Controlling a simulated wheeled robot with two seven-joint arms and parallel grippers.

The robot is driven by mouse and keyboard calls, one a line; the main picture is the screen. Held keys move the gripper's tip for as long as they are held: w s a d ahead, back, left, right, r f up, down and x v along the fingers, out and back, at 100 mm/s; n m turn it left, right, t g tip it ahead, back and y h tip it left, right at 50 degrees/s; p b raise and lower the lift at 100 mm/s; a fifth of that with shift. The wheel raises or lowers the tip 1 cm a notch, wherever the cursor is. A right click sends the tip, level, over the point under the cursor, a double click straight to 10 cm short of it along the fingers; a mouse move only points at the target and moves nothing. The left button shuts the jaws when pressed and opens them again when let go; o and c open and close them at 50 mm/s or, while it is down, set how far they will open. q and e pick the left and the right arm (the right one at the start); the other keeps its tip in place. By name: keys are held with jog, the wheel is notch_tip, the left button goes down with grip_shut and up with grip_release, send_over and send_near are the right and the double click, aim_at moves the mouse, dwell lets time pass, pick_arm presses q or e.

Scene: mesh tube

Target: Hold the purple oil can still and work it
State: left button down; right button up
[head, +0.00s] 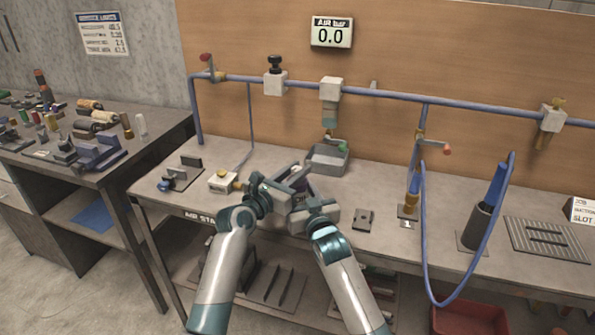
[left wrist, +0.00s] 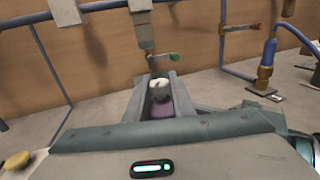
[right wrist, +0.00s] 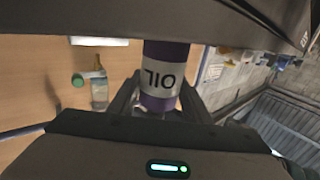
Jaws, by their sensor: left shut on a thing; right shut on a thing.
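The purple oil can (right wrist: 160,88) has a white band lettered OIL. In the right wrist view it sits between the fingers of my right gripper (head: 303,202). In the left wrist view a purple part of the can (left wrist: 163,107), with a pale piece above it, is between the fingers of my left gripper (head: 296,180). Both grippers are shut on the can and close together over the front of the bench. In the head view the grippers hide most of the can. A dark bar crosses its end in the right wrist view.
A grey tray (head: 328,168) stands behind the grippers on the bench. A yellow-knobbed box (head: 226,181) is to their left and a small dark plate (head: 364,219) to their right. A blue hose (head: 423,250) hangs at the right. The gauge (head: 332,33) reads 0.0.

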pick_arm(q)
jog(key=shift+d+f, duration=0.1)
jog(key=c, duration=1.5)
grip_release()
jog(key=shift+s+a, duration=0.1)
jog(key=shift+a, duration=0.1)
jog(key=v, duration=1.1)
jog(key=shift+s+a, duration=0.2)
jog(key=shift+s, duration=0.05)
